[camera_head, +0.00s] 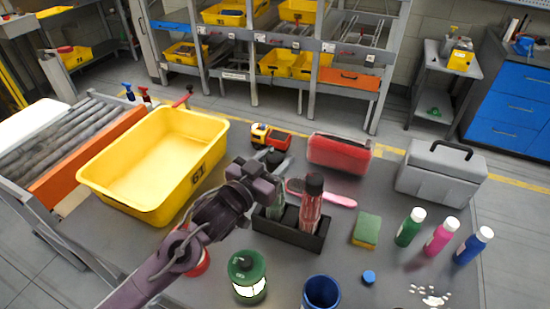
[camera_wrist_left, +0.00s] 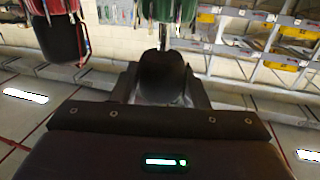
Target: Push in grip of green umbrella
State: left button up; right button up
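The green umbrella (camera_head: 276,207) stands in a black holder (camera_head: 291,234), beside a red umbrella (camera_head: 310,213) with a black grip (camera_head: 314,184). My left gripper (camera_head: 266,178) is at the top of the green umbrella and partly hides it. In the left wrist view, the green umbrella's black grip (camera_wrist_left: 162,74) lies between the fingers of my left gripper (camera_wrist_left: 162,88), which appear to close against its sides. Green cloth (camera_wrist_left: 175,10) shows beyond the grip. The red umbrella (camera_wrist_left: 62,38) is to the left there, apart from the fingers. My right gripper is not in view.
A yellow crate (camera_head: 101,181) stands left of my arm. A green lantern (camera_head: 247,275) and blue cup (camera_head: 321,292) are in front of the holder. A pink brush (camera_head: 338,199), red case (camera_head: 340,153), sponge (camera_head: 366,229), bottles and grey toolbox (camera_head: 437,178) lie behind and right.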

pick_arm(q)
grip_shut()
notch_tip(320, 180, down, 3)
jog(key=shift+f+b, duration=0.15)
jog(key=shift+b, duration=0.85)
jog(key=shift+o, duration=2.1)
grip_release()
jog(key=b+v, duration=0.3)
jog(key=v, duration=0.9)
